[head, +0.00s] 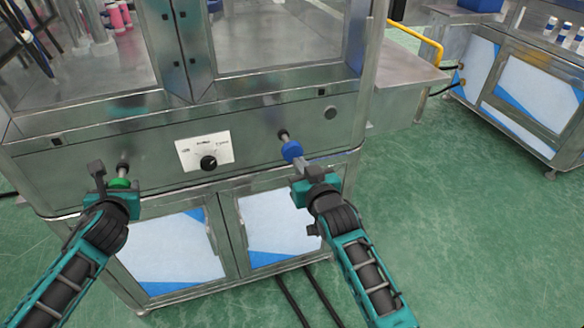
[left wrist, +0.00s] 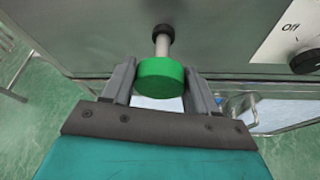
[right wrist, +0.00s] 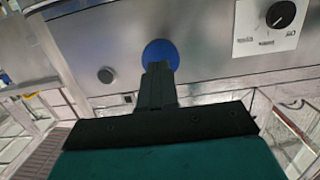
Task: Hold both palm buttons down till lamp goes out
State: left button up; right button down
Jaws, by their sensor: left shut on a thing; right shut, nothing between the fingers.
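The green palm button (head: 119,183) sticks out on a metal stem from the left of the machine's front panel (head: 250,140). My left gripper (head: 112,190) is shut around its green head, with one finger on each side, as the left wrist view shows (left wrist: 160,78). The blue palm button (head: 292,150) sits on a stem right of the dial. My right gripper (head: 302,166) is shut and empty, its fingertips up against the blue face; in the right wrist view they cover the lower part of the blue button (right wrist: 160,52). I cannot tell if they touch. No lit lamp shows.
A black dial knob (head: 208,162) on a white label plate sits between the buttons. A grey round disc (head: 330,112) is right of the blue button. Cabinet doors (head: 170,250) lie below. Another cabinet (head: 530,95) stands at right; the green floor between is clear.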

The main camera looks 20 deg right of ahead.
aim_at(294, 152)
jog(key=shift+w, duration=1.15)
pick_arm(q)
jog(key=shift+w, duration=0.5)
pick_arm(e)
jog(key=shift+w, duration=0.55)
pick_arm(q)
jog(key=shift+r, duration=0.2)
pick_arm(e)
jog(key=shift+r, duration=0.15)
pick_arm(q)
jog(key=shift+w+r, duration=0.15)
jog(key=shift+r, duration=0.15)
pick_arm(e)
jog(key=shift+w+r, duration=0.1)
jog(key=shift+r, duration=0.15)
dwell(0.6)
jog(key=shift+f, duration=0.1)
dwell(1.1)
pick_arm(q)
jog(key=shift+w+f, duration=0.1)
jog(key=shift+w, duration=0.05)
pick_arm(e)
jog(key=shift+s+f, duration=0.1)
jog(key=shift+s, duration=0.35)
pick_arm(q)
jog(key=shift+a+f, duration=0.1)
pick_arm(e)
jog(key=shift+s+f, duration=0.15)
jog(key=shift+s, duration=1.9)
